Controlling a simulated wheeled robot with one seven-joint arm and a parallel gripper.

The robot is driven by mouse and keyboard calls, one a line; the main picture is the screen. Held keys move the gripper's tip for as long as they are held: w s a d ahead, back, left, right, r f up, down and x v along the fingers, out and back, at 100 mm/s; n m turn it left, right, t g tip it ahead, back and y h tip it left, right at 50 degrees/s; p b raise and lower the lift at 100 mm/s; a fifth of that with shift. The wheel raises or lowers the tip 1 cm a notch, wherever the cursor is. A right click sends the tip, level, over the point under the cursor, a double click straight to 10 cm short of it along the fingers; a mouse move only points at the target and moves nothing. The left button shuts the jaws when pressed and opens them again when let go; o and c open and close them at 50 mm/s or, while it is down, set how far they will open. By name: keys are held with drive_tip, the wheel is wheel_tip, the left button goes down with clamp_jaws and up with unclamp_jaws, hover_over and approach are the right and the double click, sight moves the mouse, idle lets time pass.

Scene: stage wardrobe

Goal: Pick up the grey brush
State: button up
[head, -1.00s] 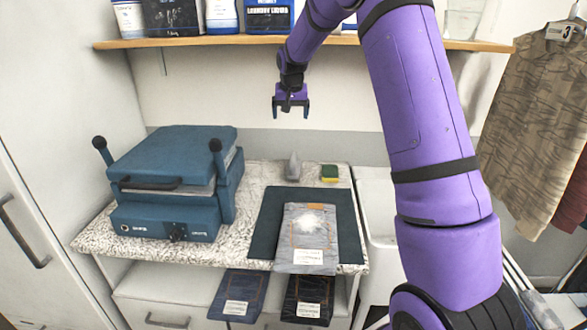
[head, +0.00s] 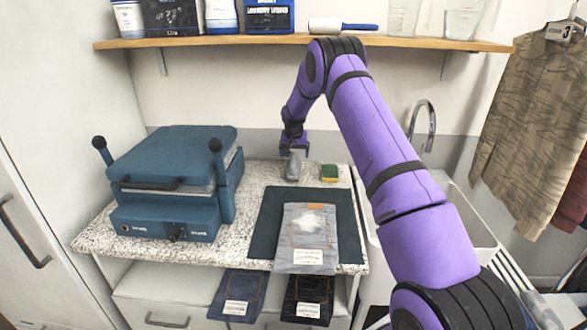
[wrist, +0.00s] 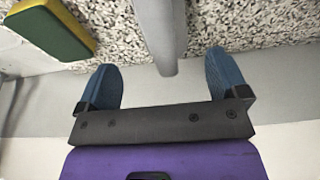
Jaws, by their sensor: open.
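The grey brush (head: 293,168) is on the speckled counter near the back wall, behind the dark mat. My gripper (head: 293,148) is right at it, just above and behind it in the head view, and partly overlaps it. In the wrist view the brush's grey shaft (wrist: 159,28) comes down between my two open blue fingers (wrist: 162,65), with clear gaps on both sides. Its end lies about level with the fingertips. The fingers are not closed on it. The far part of the brush is cut off by the wrist view's top edge.
A yellow-green sponge (head: 329,173) lies close to the brush on the right; it also shows in the wrist view (wrist: 50,28). A blue press (head: 170,185) stands left. Folded jeans (head: 308,240) lie on the dark mat (head: 262,225). A shelf (head: 230,41) runs above.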

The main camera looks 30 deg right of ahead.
sight(294, 156)
drive_tip(key=shift+w+x, duration=0.15)
drive_tip(key=shift+x, duration=1.3)
drive_tip(key=shift+w+x, duration=0.2)
drive_tip(key=shift+x, duration=1.25)
drive_tip(key=c, duration=1)
drive_tip(key=shift+r, duration=0.1)
drive_tip(key=shift+c, duration=0.2)
drive_tip(key=shift+r, duration=0.15)
drive_tip(key=shift+r, duration=0.65)
wheel_tip(294, 156, up, 2)
drive_tip(key=s+r, duration=0.1)
drive_tip(key=s, duration=1.5)
drive_tip(key=shift+d+r, duration=0.2)
drive_tip(key=shift+d, duration=0.3)
